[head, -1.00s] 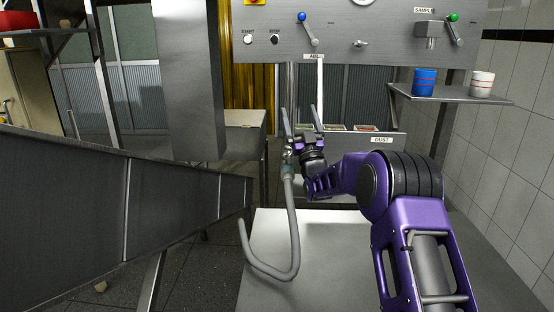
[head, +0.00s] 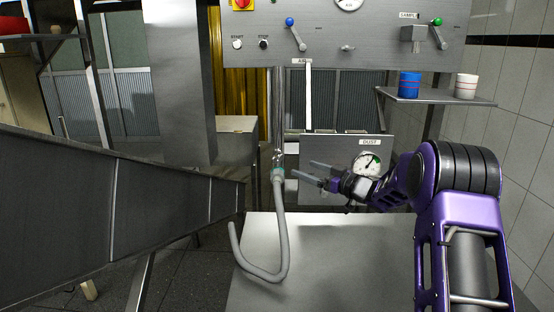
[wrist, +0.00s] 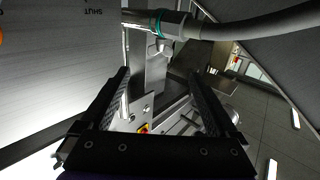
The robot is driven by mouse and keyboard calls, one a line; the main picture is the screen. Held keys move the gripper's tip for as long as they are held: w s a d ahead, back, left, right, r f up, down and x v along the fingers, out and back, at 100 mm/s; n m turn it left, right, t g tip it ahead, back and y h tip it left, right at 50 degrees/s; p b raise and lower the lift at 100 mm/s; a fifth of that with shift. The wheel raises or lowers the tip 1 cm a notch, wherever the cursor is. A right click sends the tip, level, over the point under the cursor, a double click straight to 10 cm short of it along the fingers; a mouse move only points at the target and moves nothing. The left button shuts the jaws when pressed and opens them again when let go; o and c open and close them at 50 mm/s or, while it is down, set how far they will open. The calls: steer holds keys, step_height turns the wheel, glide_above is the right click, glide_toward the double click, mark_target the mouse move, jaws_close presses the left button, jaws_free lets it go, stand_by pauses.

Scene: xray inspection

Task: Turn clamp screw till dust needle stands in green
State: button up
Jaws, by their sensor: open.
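A steel table (head: 320,260) lies below, mostly clear. A sloping metal chute (head: 110,195) fills the left. A shelf (head: 440,99) at right holds a blue cup (head: 409,84) and a white cup (head: 466,86). A control panel (head: 345,40) with levers is above.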

mark_target(278, 158)
steer(key=x, duration=1.3)
steer(key=shift+s, duration=0.1)
steer(key=c, duration=1.4)
steer(key=m+t+h+b, duration=0.1)
steer(key=b, duration=0.2)
steer(key=shift+f+m+t+h, duration=0.15)
steer(key=shift+m+t+h, duration=0.15)
steer(key=shift+t+h, duration=0.1)
steer(key=shift+r+m+t+h+b, duration=0.2)
steer(key=shift+m+t+h+b, duration=0.45)
steer(key=shift+h+b, duration=0.25)
steer(key=o, duration=1.4)
